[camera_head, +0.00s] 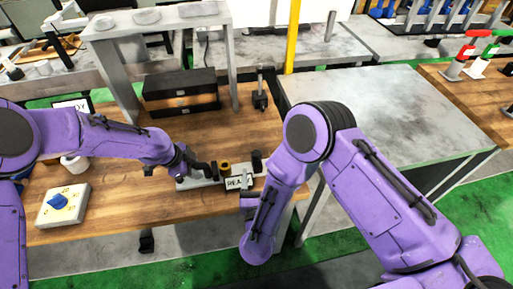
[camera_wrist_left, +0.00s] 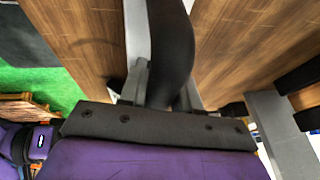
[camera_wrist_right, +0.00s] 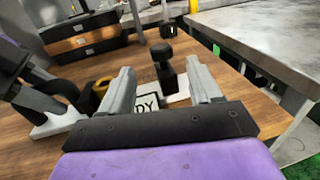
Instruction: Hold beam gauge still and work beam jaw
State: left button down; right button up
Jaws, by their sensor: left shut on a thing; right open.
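The beam gauge (camera_head: 212,181) lies on the wooden bench, a pale plate carrying a curved black body, a yellow ring (camera_head: 225,166) and a black-knobbed post (camera_head: 257,161), which may be the beam jaw. My left gripper (camera_head: 188,163) is shut on the curved black body (camera_wrist_left: 172,50) at the gauge's left end. My right gripper (camera_head: 247,190) is open at the gauge's right end. In the right wrist view the knobbed post (camera_wrist_right: 163,66) stands upright between and beyond the open fingers, without visible contact.
A white box with a blue knob (camera_head: 60,204) sits at the bench's left front. Black drawers (camera_head: 180,92) and a grey frame (camera_head: 112,80) stand behind the gauge. A dark stand (camera_head: 260,97) is at the back right. A grey-topped table (camera_head: 385,105) adjoins on the right.

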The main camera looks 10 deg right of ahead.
jog(key=w, duration=0.3)
jog(key=w+d, duration=0.1)
jog(key=w, duration=0.3)
jog(key=w+d, duration=0.1)
jog(key=w, duration=0.3)
jog(key=shift+d, duration=0.1)
jog(key=c, duration=0.7)
jog(key=a, duration=0.8)
jog(key=shift+a, duration=0.15)
jog(key=shift+s+a, duration=0.1)
jog(key=shift+a, duration=0.15)
jog(key=shift+o, duration=1)
jog(key=shift+a, duration=0.2)
